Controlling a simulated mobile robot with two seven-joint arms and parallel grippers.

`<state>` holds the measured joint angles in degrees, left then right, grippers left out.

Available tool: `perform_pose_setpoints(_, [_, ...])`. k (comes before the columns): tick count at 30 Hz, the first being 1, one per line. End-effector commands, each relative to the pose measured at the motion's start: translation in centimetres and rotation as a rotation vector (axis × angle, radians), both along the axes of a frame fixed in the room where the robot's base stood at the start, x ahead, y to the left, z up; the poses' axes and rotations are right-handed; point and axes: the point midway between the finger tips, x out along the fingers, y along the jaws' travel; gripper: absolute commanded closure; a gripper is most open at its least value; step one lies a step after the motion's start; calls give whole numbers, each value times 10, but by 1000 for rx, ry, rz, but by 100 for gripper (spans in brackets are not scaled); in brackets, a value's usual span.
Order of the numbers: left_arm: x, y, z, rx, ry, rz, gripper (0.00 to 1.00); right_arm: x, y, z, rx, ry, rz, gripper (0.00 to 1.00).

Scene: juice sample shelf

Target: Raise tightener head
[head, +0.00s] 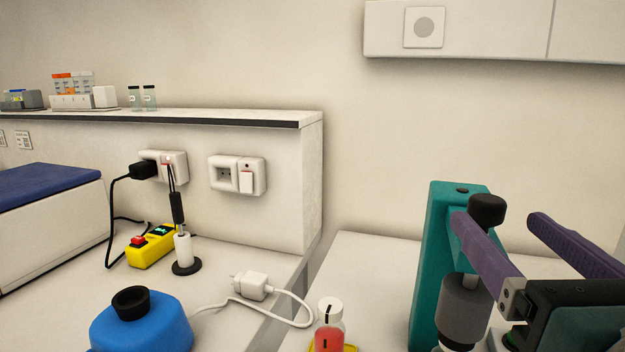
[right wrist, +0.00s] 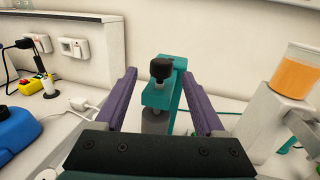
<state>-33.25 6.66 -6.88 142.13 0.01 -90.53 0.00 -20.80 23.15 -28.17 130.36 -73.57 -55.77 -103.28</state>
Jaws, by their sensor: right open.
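The tightener is a teal stand (head: 440,260) with a black knob (head: 487,209) on top and a grey cylindrical head (head: 465,308) below its arm. In the right wrist view the knob (right wrist: 160,68) appears between the purple fingertips, with the grey head (right wrist: 155,121) lower down. My right gripper (head: 497,217) is open, with one finger on each side of the knob in both views. I cannot tell whether either finger touches it. The lower end of the head is partly hidden by the gripper. My left gripper is not in view.
A white-capped bottle (head: 330,312) with red contents stands left of the tightener. A blue container (head: 140,325), white plug (head: 251,285) and yellow device (head: 150,247) are further left. A machine with an orange container (right wrist: 298,72) stands at right. Wall cabinets (head: 480,28) hang above.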

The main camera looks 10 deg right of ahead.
Motion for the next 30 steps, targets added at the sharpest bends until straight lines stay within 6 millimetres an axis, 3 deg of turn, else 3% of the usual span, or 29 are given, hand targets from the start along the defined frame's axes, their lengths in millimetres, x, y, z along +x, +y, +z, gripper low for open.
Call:
perform_pose_setpoints(6, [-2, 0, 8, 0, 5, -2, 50, 41, -15, 3, 1, -3, -2, 29])
perform_pose_setpoints(12, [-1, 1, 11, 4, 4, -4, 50, 69, -24, 1, 4, -1, -2, 29])
perform_pose_setpoints(24, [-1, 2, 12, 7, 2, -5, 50, 78, -27, 0, 7, 1, -2, 29])
perform_pose_setpoints(30, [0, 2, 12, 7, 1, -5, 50, 78, -27, 0, 6, 0, -2, 51])
